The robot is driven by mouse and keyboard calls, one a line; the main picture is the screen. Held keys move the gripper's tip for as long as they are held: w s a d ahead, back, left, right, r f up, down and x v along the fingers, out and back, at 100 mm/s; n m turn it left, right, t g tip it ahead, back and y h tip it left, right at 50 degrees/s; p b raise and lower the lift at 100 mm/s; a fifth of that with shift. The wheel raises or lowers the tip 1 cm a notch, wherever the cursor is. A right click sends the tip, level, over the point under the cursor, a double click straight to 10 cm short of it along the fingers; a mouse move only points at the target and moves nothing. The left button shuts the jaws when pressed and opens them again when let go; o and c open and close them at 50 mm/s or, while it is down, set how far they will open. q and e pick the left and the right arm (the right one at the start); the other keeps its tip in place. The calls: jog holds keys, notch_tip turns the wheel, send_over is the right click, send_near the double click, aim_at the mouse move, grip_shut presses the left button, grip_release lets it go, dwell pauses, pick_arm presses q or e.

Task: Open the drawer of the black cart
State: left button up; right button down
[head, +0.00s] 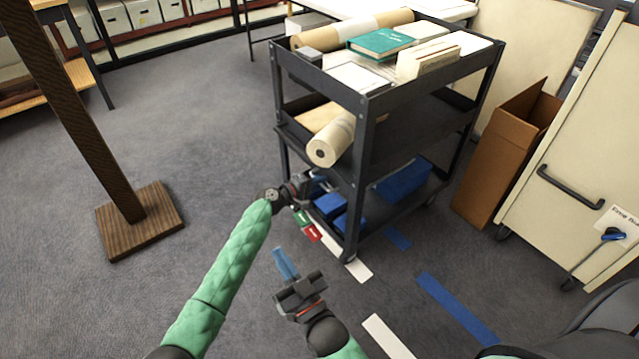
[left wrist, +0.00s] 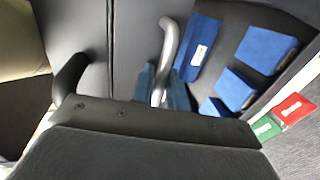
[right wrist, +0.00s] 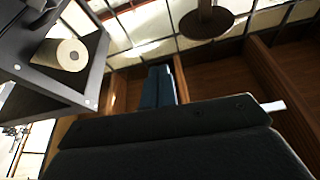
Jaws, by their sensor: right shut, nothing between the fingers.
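The black cart (head: 362,160) stands right of centre in the head view, with loaded shelves. My left gripper (head: 314,184) is low at the cart's near left side. In the left wrist view its blue fingers (left wrist: 161,92) lie on either side of a grey curved handle (left wrist: 171,38) and look closed on it. Dark panels (left wrist: 136,40) are beside the handle; I cannot tell how far the drawer is out. My right gripper (head: 285,263) is shut and empty, in front of the cart and apart from it. Its closed fingers also show in the right wrist view (right wrist: 158,88).
A paper roll (head: 330,146) sticks out of the middle shelf above my left gripper. Blue boxes (head: 402,182) lie on the bottom shelf. A cardboard box (head: 500,160) and a cream cabinet (head: 560,150) stand right. A wooden post base (head: 140,220) stands left; floor between is clear.

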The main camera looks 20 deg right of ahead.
pick_arm(q)
grip_shut()
jog(key=shift+a, duration=0.1)
